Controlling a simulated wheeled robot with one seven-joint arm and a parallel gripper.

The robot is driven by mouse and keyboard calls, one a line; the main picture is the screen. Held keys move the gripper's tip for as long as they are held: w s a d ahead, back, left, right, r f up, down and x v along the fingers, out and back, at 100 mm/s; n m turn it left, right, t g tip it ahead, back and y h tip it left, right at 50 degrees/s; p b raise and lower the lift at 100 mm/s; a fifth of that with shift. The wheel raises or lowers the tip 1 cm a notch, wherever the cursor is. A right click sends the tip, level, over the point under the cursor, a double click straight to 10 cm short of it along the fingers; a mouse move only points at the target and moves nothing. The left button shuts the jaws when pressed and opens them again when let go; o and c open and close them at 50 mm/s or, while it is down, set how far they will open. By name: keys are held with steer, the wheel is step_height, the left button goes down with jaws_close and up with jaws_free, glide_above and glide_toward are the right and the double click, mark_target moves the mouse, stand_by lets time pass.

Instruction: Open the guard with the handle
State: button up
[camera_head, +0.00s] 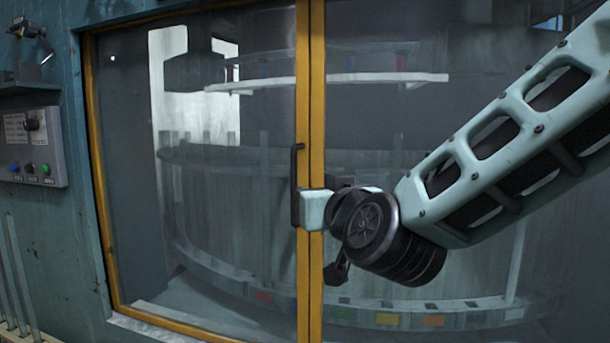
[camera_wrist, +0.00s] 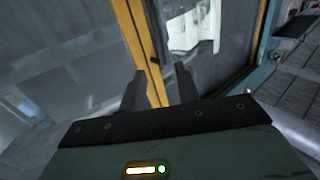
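The guard is a pair of glass panels in yellow frames; the left panel (camera_head: 225,200) appears closed against the middle upright (camera_head: 310,90). Its handle (camera_head: 297,165) is a dark upright bar on the left side of that upright. My gripper (camera_head: 302,208) is at the lower part of the handle in the head view, and its body hides part of the upright. In the wrist view my gripper (camera_wrist: 160,84) has its two dark fingers spread apart, with the yellow frame (camera_wrist: 143,45) beyond them. I cannot tell whether the fingers touch the handle.
A grey control box (camera_head: 32,150) with coloured buttons is on the wall at the left. Behind the glass are a curved rack and a white shelf (camera_head: 330,80). My arm reaches in from the right, in front of the right panel.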

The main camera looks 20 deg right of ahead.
mark_target(295, 175)
steer(key=w+p, duration=0.1)
steer(key=p, duration=0.3)
steer(key=w+r+p, duration=0.1)
steer(key=p, duration=0.4)
steer(key=shift+w+d+h, duration=0.2)
steer(key=shift+w+h, duration=0.05)
steer(key=shift+h, duration=0.05)
steer(key=p, duration=0.4)
steer(key=shift+w+p, duration=0.2)
steer(key=shift+p, duration=0.15)
steer(key=w+p, duration=0.2)
steer(key=w, duration=0.2)
steer(key=w+p, duration=0.3)
steer(key=w, duration=0.2)
steer(key=w+p, duration=0.2)
steer(key=w, duration=0.3)
steer(key=shift+w+d+f+p, duration=0.25)
steer(key=shift+f+p, duration=0.05)
steer(key=shift+f, duration=0.1)
jaws_close()
